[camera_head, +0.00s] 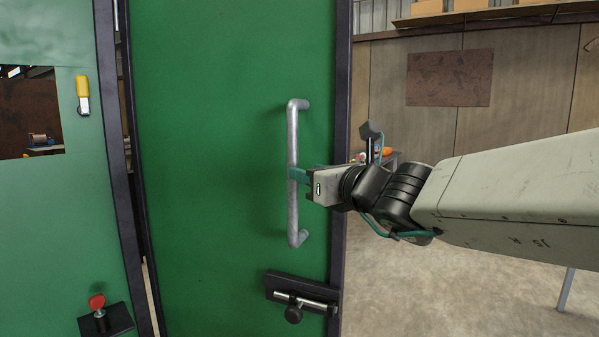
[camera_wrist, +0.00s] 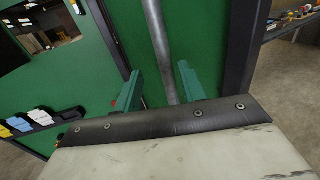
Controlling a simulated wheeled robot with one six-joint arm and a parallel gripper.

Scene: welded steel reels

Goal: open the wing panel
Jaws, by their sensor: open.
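The wing panel (camera_head: 225,130) is a tall green sheet with a dark frame, in the middle of the head view. A vertical grey metal bar handle (camera_head: 292,130) is fixed near its right side. My gripper (camera_head: 297,174) comes in from the right at the handle's lower middle. In the wrist view the bar (camera_wrist: 156,35) runs between the two teal fingers (camera_wrist: 160,85), which stand apart on either side of it. A black slide bolt (camera_head: 300,297) with a steel rod and round knob sits below the handle. I cannot tell how far the panel stands open.
Left of a narrow gap is another green panel (camera_head: 40,210) with a window opening, a yellow-handled switch (camera_head: 83,95) and a red knob (camera_head: 97,302) on a black bracket. Right of the wing panel is open floor (camera_head: 440,290) before a brown wall. A cluttered shelf shows in the wrist view (camera_wrist: 295,20).

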